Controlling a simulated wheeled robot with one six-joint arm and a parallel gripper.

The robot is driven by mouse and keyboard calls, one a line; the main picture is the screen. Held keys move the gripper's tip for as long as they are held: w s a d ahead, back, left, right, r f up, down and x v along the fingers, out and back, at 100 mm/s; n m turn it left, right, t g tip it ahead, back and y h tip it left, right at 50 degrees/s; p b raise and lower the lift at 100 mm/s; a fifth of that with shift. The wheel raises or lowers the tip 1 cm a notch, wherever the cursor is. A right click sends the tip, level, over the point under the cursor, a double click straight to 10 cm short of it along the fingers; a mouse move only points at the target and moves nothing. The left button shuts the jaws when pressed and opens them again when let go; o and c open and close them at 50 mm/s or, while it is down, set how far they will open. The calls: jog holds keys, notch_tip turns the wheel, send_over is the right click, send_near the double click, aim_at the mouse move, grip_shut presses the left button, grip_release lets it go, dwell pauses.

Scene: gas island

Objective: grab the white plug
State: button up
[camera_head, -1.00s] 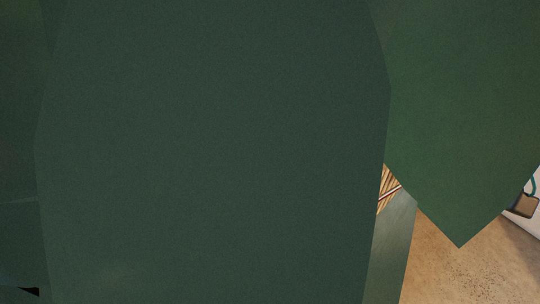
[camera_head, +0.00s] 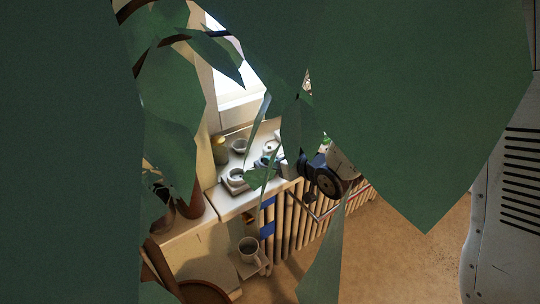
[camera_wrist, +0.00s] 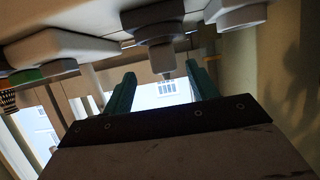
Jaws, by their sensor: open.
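In the wrist view my gripper (camera_wrist: 161,74) is open, with its two teal fingers apart and nothing held between them. A grey stepped piece with a narrow tip (camera_wrist: 161,50) shows between and beyond the fingertips; I cannot tell whether it is the white plug. A pale block with a round end (camera_wrist: 62,48) is at upper left, and another pale rounded piece (camera_wrist: 236,12) is at upper right. In the head view small pale round items (camera_head: 237,178) stand on a ledge near my arm. I cannot single out the white plug, and leaves hide my fingers there.
Large green leaves (camera_head: 420,110) cover much of the head view. A pale ledge (camera_head: 228,202) lies under a bright window (camera_head: 238,92), above a ribbed radiator (camera_head: 300,228). A mug (camera_head: 249,249) stands lower down. The tan floor (camera_head: 395,260) looks clear.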

aim_at(266, 150)
jog(key=x, duration=0.7)
jog(key=shift+w+a, duration=0.1)
jog(key=shift+a, duration=0.25)
jog(key=c, duration=1.1)
